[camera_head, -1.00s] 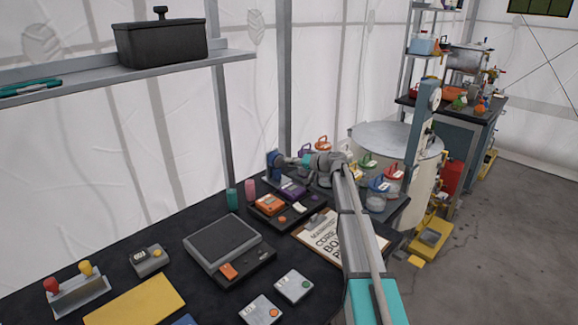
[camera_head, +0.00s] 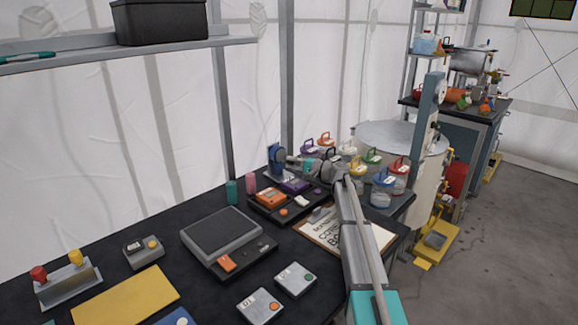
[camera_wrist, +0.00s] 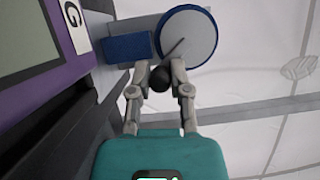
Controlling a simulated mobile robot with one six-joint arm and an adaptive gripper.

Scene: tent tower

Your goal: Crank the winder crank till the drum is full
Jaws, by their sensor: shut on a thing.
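In the wrist view the winder shows as a round disc with a blue rim and a pale grey face (camera_wrist: 188,38), beside a blue block (camera_wrist: 128,47). A dark line runs across the face. A dark round crank knob (camera_wrist: 161,77) sits in front of the disc's lower left edge. My gripper (camera_wrist: 162,72) is shut on this knob, one finger on each side. In the head view the blue winder (camera_head: 275,158) stands at the far end of the black table, with my gripper (camera_head: 286,159) at its right side. How full the drum is cannot be told.
A purple device (camera_wrist: 55,50) stands close left of my gripper in the wrist view. In the head view, an orange device (camera_head: 271,196), a pink cylinder (camera_head: 251,183) and a teal cylinder (camera_head: 232,192) stand nearby. Several coloured-lidded jars (camera_head: 384,185) stand right of my arm.

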